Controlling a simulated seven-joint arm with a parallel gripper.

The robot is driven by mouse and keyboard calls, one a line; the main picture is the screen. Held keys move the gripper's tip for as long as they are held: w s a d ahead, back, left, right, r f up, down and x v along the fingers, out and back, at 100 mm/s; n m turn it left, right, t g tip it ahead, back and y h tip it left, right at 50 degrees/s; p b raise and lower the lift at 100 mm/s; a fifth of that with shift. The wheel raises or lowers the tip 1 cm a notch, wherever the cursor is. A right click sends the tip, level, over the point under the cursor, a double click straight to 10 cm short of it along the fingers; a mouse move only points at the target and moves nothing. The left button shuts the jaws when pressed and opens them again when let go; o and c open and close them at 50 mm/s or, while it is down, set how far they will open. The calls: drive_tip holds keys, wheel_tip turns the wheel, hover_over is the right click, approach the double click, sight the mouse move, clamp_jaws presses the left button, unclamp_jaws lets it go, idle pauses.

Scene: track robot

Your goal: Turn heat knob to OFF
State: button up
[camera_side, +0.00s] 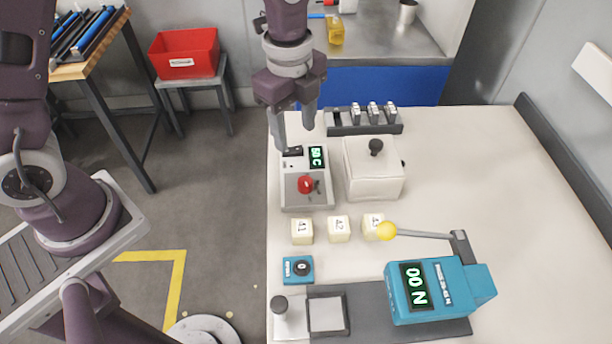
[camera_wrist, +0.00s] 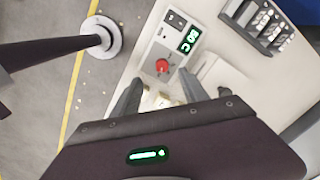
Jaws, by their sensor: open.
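The red heat knob (camera_side: 305,185) sits on the front part of a grey control box (camera_side: 294,203). The box has a lit green display (camera_side: 317,157) and a dark switch at its back. The knob also shows in the wrist view (camera_wrist: 162,66), ahead of the fingers, with the display (camera_wrist: 189,40) reading what looks like 80 C. My gripper (camera_side: 295,132) is open and empty above the back end of the box, its fingers pointing down. In the wrist view my gripper (camera_wrist: 155,90) has its fingers spread apart. The knob's OFF mark is too small to read.
A white box with a black knob (camera_side: 373,170) stands right of the control box. A dark rack (camera_side: 363,121) is behind. Several cream cubes (camera_side: 339,229) are in front, with a teal dial box (camera_side: 298,269) and a yellow-tipped lever (camera_side: 387,231). The table's right side is clear.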

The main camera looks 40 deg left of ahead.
sight(306, 181)
drive_tip(key=f+m, duration=0.1)
drive_tip(key=f, duration=0.1)
drive_tip(key=d+f+m, duration=0.1)
drive_tip(key=f, duration=0.1)
drive_tip(key=w+d+f+m+g, duration=0.1)
drive_tip(key=f, duration=0.2)
drive_tip(key=shift+d, duration=0.1)
wheel_tip(306, 181, down, 6)
drive_tip(key=shift+s+f, duration=0.15)
drive_tip(key=shift+f, duration=0.05)
drive_tip(key=shift+c, duration=0.2)
clamp_jaws()
